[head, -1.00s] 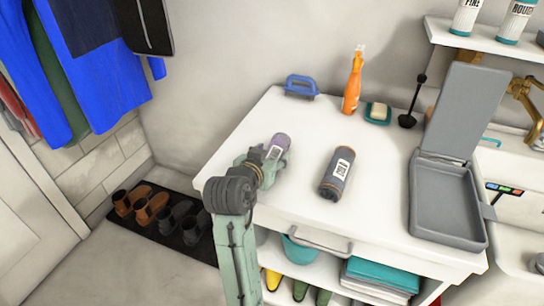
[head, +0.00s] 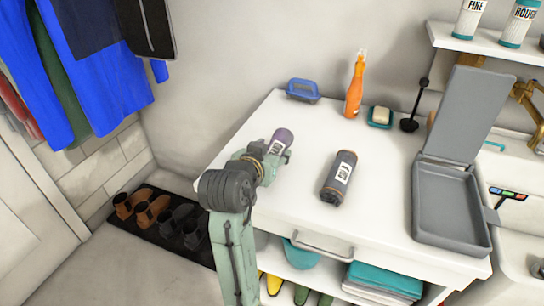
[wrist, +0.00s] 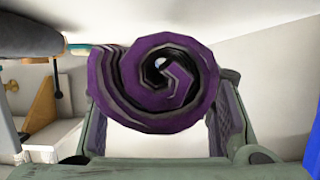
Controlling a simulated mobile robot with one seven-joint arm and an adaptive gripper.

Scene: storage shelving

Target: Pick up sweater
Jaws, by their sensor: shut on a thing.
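A rolled purple and dark sweater (head: 281,138) with a pale label is at the left part of the white counter. My gripper (head: 269,155) is shut on it. In the wrist view the spiral end of the purple roll (wrist: 155,80) sits between the two fingers of my gripper (wrist: 165,120). It appears raised off the counter, though the gap beneath is hard to see. A second, dark grey roll with a white label (head: 339,178) lies apart on the counter to the right.
The white counter (head: 290,210) also holds a blue brush (head: 303,91), an orange spray bottle (head: 354,88), a soap dish (head: 380,116) and an open grey case (head: 450,210). Blue clothes hang at the left. Shoes (head: 160,215) stand on a dark floor mat.

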